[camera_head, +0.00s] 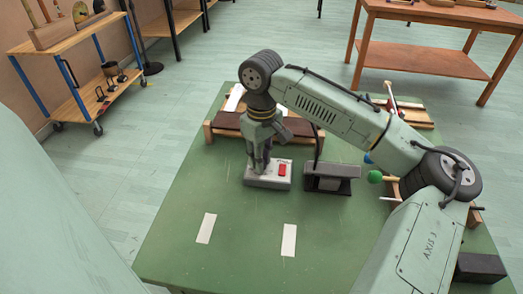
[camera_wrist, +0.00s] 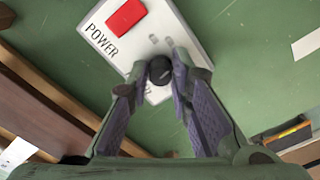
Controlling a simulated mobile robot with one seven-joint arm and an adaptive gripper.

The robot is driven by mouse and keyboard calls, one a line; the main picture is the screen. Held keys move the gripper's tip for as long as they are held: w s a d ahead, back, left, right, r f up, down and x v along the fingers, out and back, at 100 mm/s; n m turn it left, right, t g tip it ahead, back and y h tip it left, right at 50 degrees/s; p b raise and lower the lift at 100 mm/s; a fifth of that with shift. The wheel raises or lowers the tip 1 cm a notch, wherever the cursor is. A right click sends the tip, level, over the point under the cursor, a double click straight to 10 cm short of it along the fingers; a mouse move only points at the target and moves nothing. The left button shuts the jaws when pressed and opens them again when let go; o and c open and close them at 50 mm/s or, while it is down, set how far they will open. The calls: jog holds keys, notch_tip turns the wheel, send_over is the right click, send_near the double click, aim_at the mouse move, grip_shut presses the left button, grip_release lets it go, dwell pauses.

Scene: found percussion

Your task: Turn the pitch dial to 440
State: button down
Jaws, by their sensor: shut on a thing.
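A white box (camera_head: 268,181) with a red switch (camera_head: 282,170) sits on the green table. In the wrist view the box (camera_wrist: 104,44) carries the word POWER beside the red switch (camera_wrist: 126,16). A round black dial (camera_wrist: 160,70) lies between the fingertips of my gripper (camera_wrist: 161,72), which is shut on it. In the head view my gripper (camera_head: 259,168) points down onto the left part of the box and hides the dial. No pitch numbers or pointer mark can be read.
A dark stand (camera_head: 331,178) is just right of the box, and a dark wooden bar instrument (camera_head: 228,122) is behind it. Mallets with green (camera_head: 375,176) and blue heads are farther right. Two white strips (camera_head: 206,228) lie on the clear front table area.

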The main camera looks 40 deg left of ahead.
jog(key=shift+m+p, duration=0.35)
jog(key=shift+m, duration=0.25)
jog(key=c, duration=1.4)
grip_release()
notch_tip(320, 180, up, 12)
